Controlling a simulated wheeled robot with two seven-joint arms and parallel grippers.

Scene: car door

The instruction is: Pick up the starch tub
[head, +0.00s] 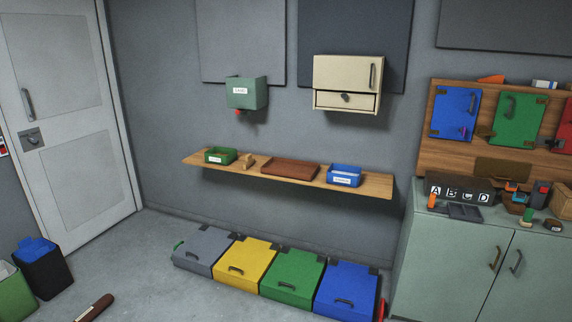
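No tub can be told for sure as the starch tub, as the labels are too small to read. A green open tub (221,156) with a white label sits at the left end of the wooden wall shelf (371,185). A blue open tub (345,174) with a longer white label sits towards the right end of that shelf. Neither of my grippers shows in the head view.
Between the tubs lie a small tan object (247,160) and a shallow brown tray (290,168). Several lidded floor bins, including a yellow one (245,260), stand below. A cluttered cabinet (460,258) stands at the right.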

